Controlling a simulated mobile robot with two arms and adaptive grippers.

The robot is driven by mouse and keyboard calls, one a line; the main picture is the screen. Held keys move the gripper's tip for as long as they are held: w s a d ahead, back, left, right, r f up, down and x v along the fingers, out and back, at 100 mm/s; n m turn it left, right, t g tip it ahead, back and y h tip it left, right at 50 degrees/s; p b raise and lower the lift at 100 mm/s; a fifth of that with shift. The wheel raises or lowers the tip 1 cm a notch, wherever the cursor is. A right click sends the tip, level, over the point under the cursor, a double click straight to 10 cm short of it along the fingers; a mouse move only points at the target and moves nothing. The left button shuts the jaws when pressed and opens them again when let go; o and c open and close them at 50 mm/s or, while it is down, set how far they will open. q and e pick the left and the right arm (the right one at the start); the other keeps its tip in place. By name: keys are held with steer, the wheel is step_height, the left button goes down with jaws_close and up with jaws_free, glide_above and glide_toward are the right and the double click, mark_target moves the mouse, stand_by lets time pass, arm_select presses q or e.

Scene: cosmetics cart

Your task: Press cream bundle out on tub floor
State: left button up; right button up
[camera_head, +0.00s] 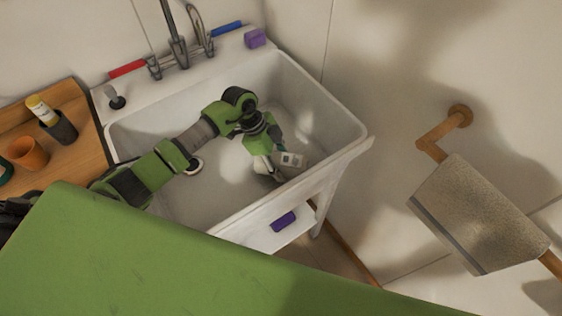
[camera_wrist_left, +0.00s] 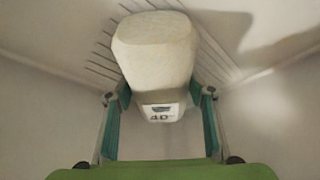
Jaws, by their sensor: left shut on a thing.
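The white tub (camera_head: 325,121) is a deep sink basin below two faucet handles. My left arm reaches down into it. My left gripper (camera_head: 271,162) is low in the tub, near its right front side. It is shut on the cream bundle (camera_head: 291,160), a pale bundle with a small label. In the left wrist view the cream bundle (camera_wrist_left: 155,52) sits between the two green fingers of my left gripper (camera_wrist_left: 160,112), its label facing the camera. I cannot tell whether it touches the tub floor (camera_wrist_left: 65,100). My right gripper is not in view.
A purple block (camera_head: 255,38) stands on the tub's back right rim. Another purple thing (camera_head: 284,221) lies on a shelf below. A wooden counter with an orange cup (camera_head: 27,153) and a dark holder (camera_head: 63,128) is at left. A grey towel (camera_head: 480,215) hangs at right.

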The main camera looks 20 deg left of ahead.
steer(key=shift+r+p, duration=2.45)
steer(key=shift+p, duration=0.05)
stand_by(5.5)
